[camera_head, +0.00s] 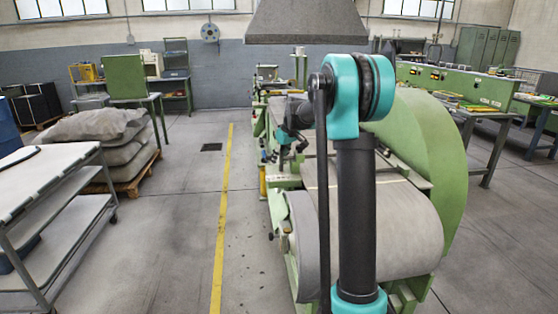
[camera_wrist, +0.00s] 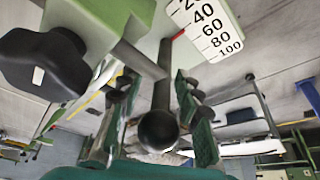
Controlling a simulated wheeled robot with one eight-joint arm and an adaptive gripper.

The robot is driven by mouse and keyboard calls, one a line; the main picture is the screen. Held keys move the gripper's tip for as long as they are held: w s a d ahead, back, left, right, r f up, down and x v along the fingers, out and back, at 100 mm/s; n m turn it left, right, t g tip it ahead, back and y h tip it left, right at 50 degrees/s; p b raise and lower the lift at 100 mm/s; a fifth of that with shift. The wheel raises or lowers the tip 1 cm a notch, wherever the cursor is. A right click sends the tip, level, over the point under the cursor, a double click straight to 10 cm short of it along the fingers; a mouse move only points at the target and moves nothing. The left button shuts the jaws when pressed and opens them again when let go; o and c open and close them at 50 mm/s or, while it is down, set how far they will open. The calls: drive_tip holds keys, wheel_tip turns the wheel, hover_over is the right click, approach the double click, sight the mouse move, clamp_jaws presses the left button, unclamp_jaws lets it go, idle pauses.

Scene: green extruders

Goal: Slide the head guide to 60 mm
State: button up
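In the wrist view a black ball knob (camera_wrist: 158,131) sits on the end of a dark rod (camera_wrist: 163,75). My gripper (camera_wrist: 152,135) is open around the knob, one finger on each side, with gaps visible. A white scale plate (camera_wrist: 212,30) carries marks 20 to 100. A red pointer (camera_wrist: 178,34) lies at its edge, seemingly near 40; I cannot read it exactly. A green block (camera_wrist: 100,25) with a black clamping knob (camera_wrist: 45,65) is at the upper left. In the head view my arm hides most of the head guide.
The green extruder (camera_head: 425,130) with its wide grey belt (camera_head: 400,225) stands at the right. A shelf cart (camera_head: 50,185) and sacks on a pallet (camera_head: 105,140) are at the left. Floor around the yellow line (camera_head: 222,210) is clear. A grey hood (camera_head: 305,22) hangs above.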

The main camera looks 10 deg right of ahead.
drive_tip(key=shift+f, duration=0.2)
clamp_jaws()
idle(0.7)
